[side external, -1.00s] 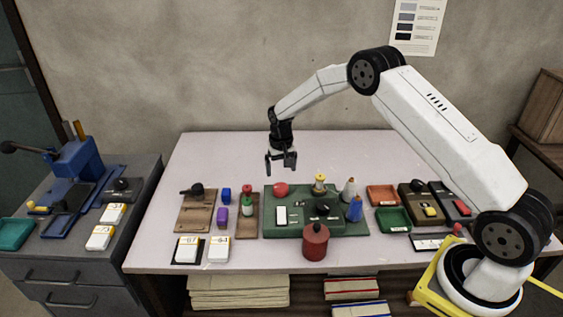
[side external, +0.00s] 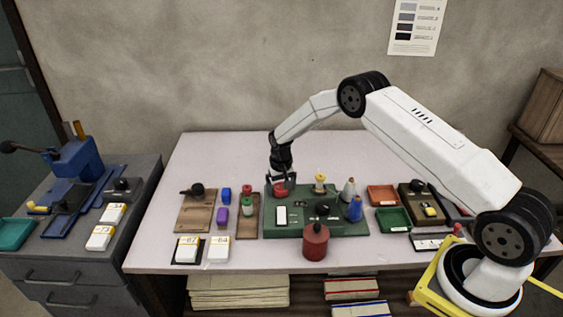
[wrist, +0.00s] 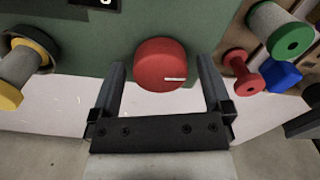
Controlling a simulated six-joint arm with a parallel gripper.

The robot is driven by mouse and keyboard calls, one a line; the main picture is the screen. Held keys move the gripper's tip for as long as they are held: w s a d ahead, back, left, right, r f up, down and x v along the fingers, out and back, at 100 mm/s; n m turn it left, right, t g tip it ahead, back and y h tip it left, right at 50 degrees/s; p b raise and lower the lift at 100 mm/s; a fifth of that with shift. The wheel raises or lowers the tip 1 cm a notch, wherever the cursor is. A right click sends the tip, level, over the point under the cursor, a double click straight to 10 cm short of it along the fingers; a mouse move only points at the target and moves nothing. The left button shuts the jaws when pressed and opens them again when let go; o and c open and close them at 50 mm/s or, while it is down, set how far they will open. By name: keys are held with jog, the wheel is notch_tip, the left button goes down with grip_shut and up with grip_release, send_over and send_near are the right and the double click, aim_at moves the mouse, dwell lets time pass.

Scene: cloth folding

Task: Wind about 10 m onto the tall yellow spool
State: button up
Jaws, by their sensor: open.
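The yellow spool (side external: 320,182) stands upright on the back of the green machine (side external: 345,226). In the wrist view the yellow spool (wrist: 12,78) is at the left edge, pale in the middle with a yellow flange, on a dark round seat. A round red knob (side external: 281,190) is at the machine's back left. My gripper (side external: 281,178) is down over this knob. In the wrist view my open fingers (wrist: 160,72) stand on either side of the red knob (wrist: 160,60), with gaps showing. A white switch plate (side external: 281,215) and a black knob (side external: 322,209) are on the machine's front.
A red canister (side external: 315,242) stands at the machine's front edge. Red and green spools (side external: 247,204) stand on a board at left. Red and green trays (side external: 393,218) lie at right. The back of the table is clear.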

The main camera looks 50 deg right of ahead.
jog(key=shift+f, duration=0.2)
jog(key=c, duration=1.1)
jog(key=shift+c, duration=0.2)
jog(key=shift+m, duration=1)
jog(key=o, duration=1.1)
